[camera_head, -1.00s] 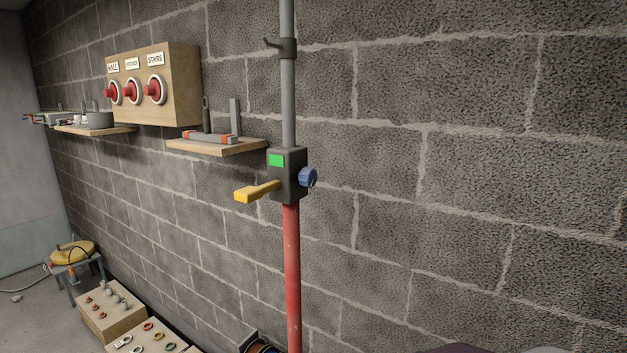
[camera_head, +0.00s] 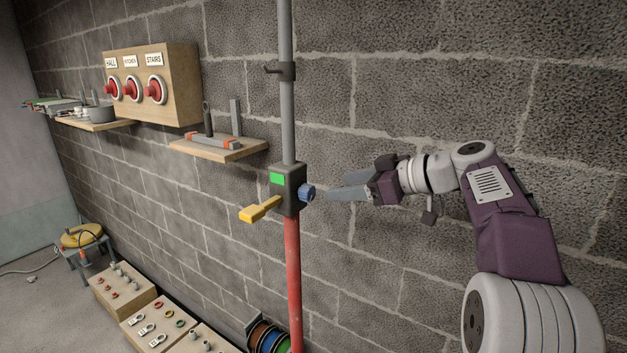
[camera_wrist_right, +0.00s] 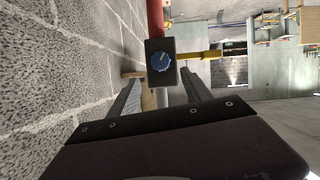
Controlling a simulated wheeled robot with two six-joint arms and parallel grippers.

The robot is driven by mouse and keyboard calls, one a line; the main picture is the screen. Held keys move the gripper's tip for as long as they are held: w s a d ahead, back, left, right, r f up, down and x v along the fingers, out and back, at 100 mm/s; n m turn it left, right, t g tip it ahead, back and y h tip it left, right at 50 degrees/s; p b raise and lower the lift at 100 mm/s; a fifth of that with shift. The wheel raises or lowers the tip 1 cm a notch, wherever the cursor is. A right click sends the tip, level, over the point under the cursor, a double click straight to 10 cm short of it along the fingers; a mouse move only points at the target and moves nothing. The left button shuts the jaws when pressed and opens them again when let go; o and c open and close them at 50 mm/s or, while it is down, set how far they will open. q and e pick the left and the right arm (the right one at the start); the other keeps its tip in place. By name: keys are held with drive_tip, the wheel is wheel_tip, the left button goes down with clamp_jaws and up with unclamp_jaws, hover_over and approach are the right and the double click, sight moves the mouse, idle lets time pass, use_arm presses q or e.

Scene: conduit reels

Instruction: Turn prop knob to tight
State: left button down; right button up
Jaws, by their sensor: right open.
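The prop is an upright pole with a red lower tube (camera_head: 293,285) and a grey upper tube. A dark block (camera_head: 289,190) sits at the joint, with a green patch, a yellow lever (camera_head: 260,209) and a blue knob (camera_head: 307,194) on its right side. My right gripper (camera_head: 338,187) is open just right of the knob, its fingers pointing at it and apart from it. In the right wrist view the knob (camera_wrist_right: 161,62) faces the camera, beyond and between the spread fingers, with a light mark on its face. My left gripper is not in view.
A block wall (camera_head: 400,90) runs close behind the prop. A small wooden shelf (camera_head: 218,149) with tools is left of the prop, and a wooden box with red knobs (camera_head: 155,85) hangs further left. Colored reels (camera_head: 268,335) and wooden boxes (camera_head: 122,290) stand low down.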

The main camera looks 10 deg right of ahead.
sight(312, 191)
drive_tip(key=p+x, duration=0.4)
drive_tip(key=x, duration=0.5)
drive_tip(key=shift+a, duration=0.1)
drive_tip(key=shift+w+a+f, duration=0.1)
drive_tip(key=shift+w+f, duration=0.1)
drive_tip(key=shift+f, duration=0.1)
clamp_jaws()
